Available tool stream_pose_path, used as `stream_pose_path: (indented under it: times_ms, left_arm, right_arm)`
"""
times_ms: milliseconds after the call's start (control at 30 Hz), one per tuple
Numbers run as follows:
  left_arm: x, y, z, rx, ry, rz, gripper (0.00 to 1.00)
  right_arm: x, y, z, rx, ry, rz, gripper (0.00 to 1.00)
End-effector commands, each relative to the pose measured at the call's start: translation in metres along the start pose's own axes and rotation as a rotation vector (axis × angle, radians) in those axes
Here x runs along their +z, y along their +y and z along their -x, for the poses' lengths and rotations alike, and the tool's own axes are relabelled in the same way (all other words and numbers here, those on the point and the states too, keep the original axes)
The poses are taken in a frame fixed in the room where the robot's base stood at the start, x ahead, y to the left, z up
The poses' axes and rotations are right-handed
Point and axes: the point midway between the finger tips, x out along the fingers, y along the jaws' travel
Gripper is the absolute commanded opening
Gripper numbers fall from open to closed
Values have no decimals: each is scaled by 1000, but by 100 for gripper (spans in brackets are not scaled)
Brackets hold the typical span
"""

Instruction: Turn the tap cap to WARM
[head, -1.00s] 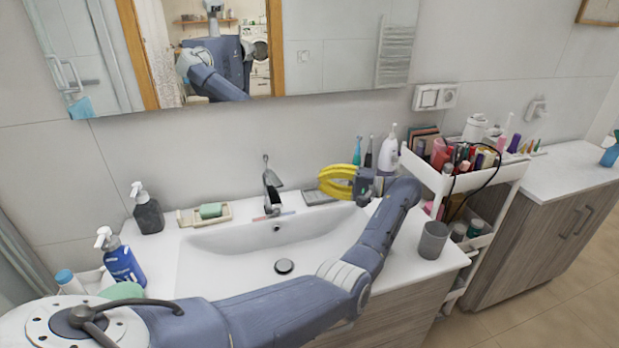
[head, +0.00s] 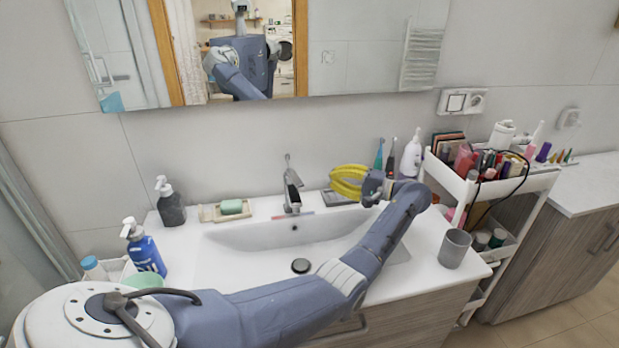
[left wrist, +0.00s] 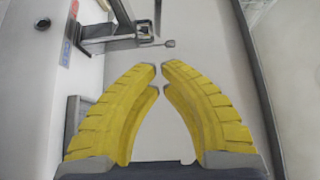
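The metal tap (head: 292,192) stands upright at the back of the white basin, with a thin lever on its cap (head: 288,160). My right gripper is not in view.
A soap dish with green soap (head: 232,207) is left of the tap, with pump bottles (head: 170,202) further left. Toothbrushes (head: 379,155) and a white bottle (head: 411,155) stand behind my left wrist. A grey cup (head: 454,248) and a loaded cart (head: 520,185) are on the right.

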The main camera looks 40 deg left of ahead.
Motion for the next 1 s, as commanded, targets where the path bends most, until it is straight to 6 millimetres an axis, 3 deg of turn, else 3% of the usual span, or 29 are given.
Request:
stream_pose_path:
  times_ms: [267,600,1000]
  left_arm:
    - [1,0,-50,-3,-1,1,0]
    - [23,1,-69,0,0,-1,0]
    - [28,0,-74,0,0,0,0]
  right_arm:
    - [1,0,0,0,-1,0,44]
    - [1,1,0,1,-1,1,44]
    - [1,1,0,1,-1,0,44]
